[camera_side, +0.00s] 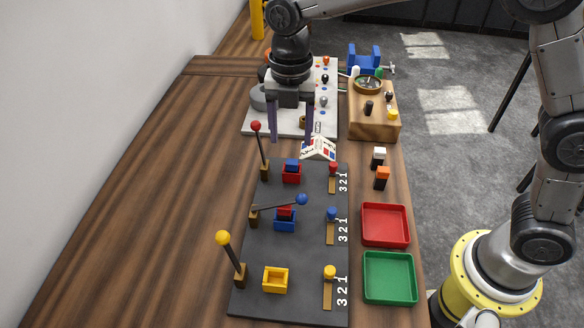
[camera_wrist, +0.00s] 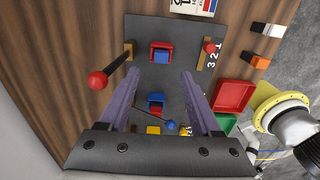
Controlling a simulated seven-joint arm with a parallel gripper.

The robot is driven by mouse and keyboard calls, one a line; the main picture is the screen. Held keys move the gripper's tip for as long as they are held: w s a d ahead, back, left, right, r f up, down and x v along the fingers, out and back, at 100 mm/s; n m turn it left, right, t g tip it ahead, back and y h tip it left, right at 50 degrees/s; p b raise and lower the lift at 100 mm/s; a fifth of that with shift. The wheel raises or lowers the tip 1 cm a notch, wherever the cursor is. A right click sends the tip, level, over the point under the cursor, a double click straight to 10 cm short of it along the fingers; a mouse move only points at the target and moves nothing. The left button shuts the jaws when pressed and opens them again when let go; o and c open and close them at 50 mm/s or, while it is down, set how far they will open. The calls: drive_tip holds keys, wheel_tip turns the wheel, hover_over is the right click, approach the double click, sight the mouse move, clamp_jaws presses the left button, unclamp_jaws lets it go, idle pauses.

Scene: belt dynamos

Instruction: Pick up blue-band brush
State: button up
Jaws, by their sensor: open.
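No part is plainly readable as a blue-band brush. A blue block (camera_side: 291,164) sits in the red square holder (camera_side: 291,176) at the far end of the dark board; the block also shows in the wrist view (camera_wrist: 161,56). A red block (camera_side: 285,211) sits in the blue holder (camera_side: 285,224) at mid-board. A white-and-black block (camera_side: 378,157) and an orange-and-black block (camera_side: 382,178) stand right of the board. My gripper (camera_side: 290,140) is open and empty, fingers pointing down, above and a little behind the red holder. In the wrist view its fingertips (camera_wrist: 160,74) are wide apart.
A yellow holder (camera_side: 275,279) looks empty. Red (camera_side: 385,225) and green (camera_side: 389,277) trays lie empty at right. The table's left is clear.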

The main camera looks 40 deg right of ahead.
sight(292, 162)
drive_tip(key=shift+d+f, duration=0.15)
drive_tip(key=shift+f, duration=3.35)
clamp_jaws()
